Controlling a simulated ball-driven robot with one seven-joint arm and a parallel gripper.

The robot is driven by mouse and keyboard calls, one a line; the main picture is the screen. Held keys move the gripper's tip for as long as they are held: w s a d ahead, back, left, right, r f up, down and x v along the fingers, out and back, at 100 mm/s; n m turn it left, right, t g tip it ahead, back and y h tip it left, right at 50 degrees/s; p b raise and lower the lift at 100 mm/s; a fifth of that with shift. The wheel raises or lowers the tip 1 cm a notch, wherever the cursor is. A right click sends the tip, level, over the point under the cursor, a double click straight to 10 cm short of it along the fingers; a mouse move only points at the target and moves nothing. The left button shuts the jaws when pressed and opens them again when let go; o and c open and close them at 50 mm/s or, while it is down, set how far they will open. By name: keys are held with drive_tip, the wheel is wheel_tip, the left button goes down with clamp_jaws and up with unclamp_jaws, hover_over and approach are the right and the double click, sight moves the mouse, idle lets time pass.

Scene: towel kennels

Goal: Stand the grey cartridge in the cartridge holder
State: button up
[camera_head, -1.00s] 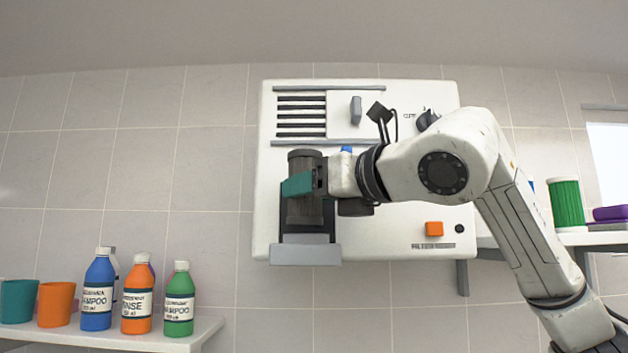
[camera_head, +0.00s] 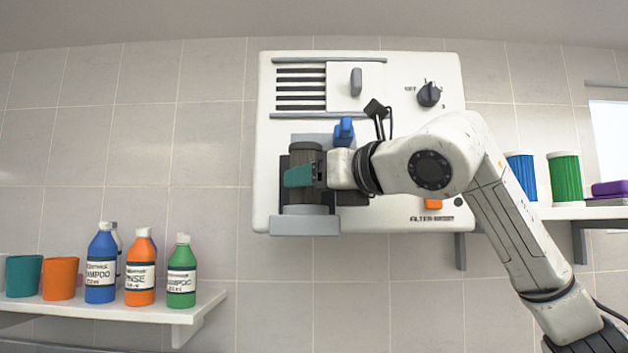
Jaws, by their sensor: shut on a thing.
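The grey cartridge (camera_head: 309,157) is an upright dark grey cylinder in front of the left part of the white wall unit. My gripper (camera_head: 299,177), with a teal finger showing, is shut on it from the right, around its middle. The cartridge holder (camera_head: 305,226) is the grey bracket with a dark backing at the unit's lower left. The cartridge's lower end is right at the holder's grey front part; I cannot tell whether it rests inside.
The white unit (camera_head: 400,75) carries a black knob (camera_head: 429,94), a blue lever (camera_head: 343,132) and an orange button (camera_head: 433,204), partly behind my arm. A left shelf (camera_head: 120,312) holds bottles and cups. A right shelf holds blue and green containers (camera_head: 565,180).

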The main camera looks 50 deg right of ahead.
drive_tip(key=o, duration=1.2)
drive_tip(key=s+a+b, duration=0.2)
drive_tip(key=s+b, duration=0.1)
drive_tip(key=s, duration=0.7)
drive_tip(key=shift+s, duration=0.35)
